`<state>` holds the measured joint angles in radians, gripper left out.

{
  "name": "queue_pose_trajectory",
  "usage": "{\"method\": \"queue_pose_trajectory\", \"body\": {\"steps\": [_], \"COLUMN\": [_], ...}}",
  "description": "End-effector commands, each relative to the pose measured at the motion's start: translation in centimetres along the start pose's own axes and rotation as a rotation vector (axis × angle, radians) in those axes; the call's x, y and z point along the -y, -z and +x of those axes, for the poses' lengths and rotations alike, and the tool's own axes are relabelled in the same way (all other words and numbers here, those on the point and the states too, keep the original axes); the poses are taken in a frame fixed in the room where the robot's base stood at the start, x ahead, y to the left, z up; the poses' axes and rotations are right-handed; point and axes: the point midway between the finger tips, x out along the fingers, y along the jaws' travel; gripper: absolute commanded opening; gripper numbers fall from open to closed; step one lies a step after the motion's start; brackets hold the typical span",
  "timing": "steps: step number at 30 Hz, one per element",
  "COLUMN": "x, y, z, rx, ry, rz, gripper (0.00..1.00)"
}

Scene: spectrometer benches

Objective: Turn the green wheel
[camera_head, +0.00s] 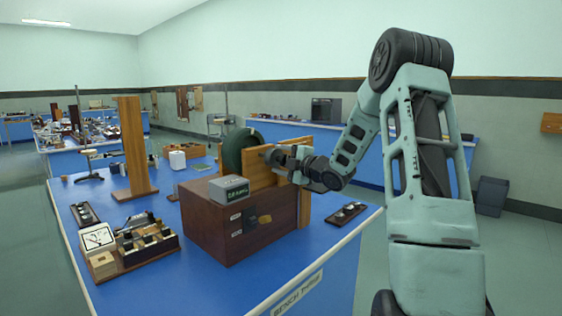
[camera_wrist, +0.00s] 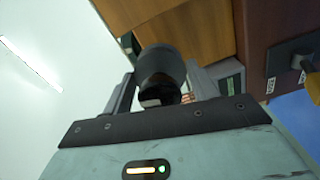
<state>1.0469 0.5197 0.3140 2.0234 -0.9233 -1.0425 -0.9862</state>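My gripper (camera_head: 273,157) is at the right of the wheel, by the top of this panel. In the wrist view, a dark round-ended piece (camera_wrist: 163,66) lies between the two fingers of my gripper (camera_wrist: 164,82). The fingers are apart, close to either side of it. I cannot tell whether they press on it, or whether it belongs to the wheel.
The wooden box (camera_head: 245,235) carries a small grey display (camera_head: 229,189) and has switches on its front. A tall wooden post (camera_head: 132,147) and a tray of small parts (camera_head: 146,250) stand to the left. Open blue bench top (camera_head: 185,270) lies in front.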

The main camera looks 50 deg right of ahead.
Motion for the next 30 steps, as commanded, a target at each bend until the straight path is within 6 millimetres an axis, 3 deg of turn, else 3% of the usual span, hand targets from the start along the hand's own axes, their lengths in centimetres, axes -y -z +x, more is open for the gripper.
{"method": "queue_pose_trajectory", "body": {"steps": [5, 8, 21, 30], "x": [0.1, 0.1, 0.2, 0.1], "y": [0.0, -0.1, -0.1, -0.1], "z": [-0.8, -2.3, -12.4, -16.8], "rx": [0.001, 0.002, 0.004, 0.002], "ry": [0.0, 0.0, 0.0, -0.001], "rz": [-0.001, -0.002, -0.001, 0.0], "gripper": [0.59, 0.59, 0.59, 0.59]}}
